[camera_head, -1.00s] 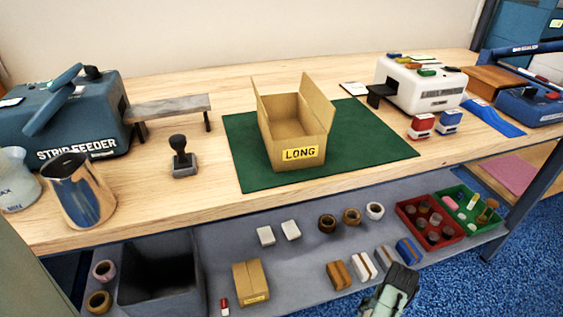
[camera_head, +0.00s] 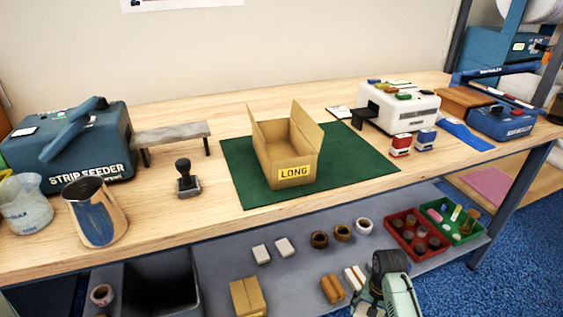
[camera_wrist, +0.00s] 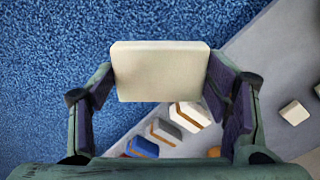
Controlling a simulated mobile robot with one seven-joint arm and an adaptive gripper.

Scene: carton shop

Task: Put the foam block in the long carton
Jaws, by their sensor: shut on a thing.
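The long carton (camera_head: 273,163) stands open on the green mat on the bench, flaps up, with a yellow LONG label on its front. The part of its inside that I can see looks empty. In the wrist view my gripper (camera_wrist: 160,88) is shut on a cream-white foam block (camera_wrist: 160,65), which sits between the two fingers. In the head view my arm's end is at the bottom right, in front of the lower shelf, below and right of the carton. The held block is hidden there.
The green mat (camera_head: 362,178) has bare room around the carton. A stamp (camera_head: 187,180) and metal jug (camera_head: 95,212) stand left; a white machine (camera_head: 405,108) and two small stamps stand right. The lower shelf (camera_head: 215,238) holds blocks, tape rolls and red and green trays.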

